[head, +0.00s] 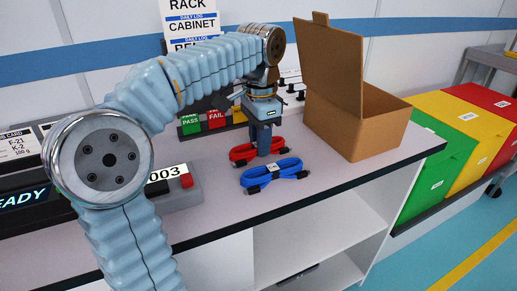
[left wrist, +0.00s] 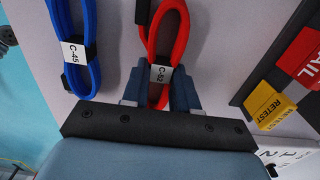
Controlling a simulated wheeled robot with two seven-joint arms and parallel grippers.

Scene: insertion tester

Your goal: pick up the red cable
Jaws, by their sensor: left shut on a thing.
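The red cable (head: 243,152) is a coiled bundle on the white worktop, behind the blue cable (head: 271,172) in the head view. My left gripper (head: 264,150) points down at the red cable and is shut on it. In the left wrist view, the red cable (left wrist: 167,35) runs up from between the two fingers (left wrist: 158,98), with a white label reading C-52. The blue cable (left wrist: 74,50), labelled C-45, lies to the left there, apart from the fingers. My right gripper is not in view.
An open cardboard box (head: 352,115) stands right of the cables. PASS and FAIL tags (head: 203,120) sit in a dark holder behind. Green, yellow and red bins (head: 437,172) stand beyond the table's right edge.

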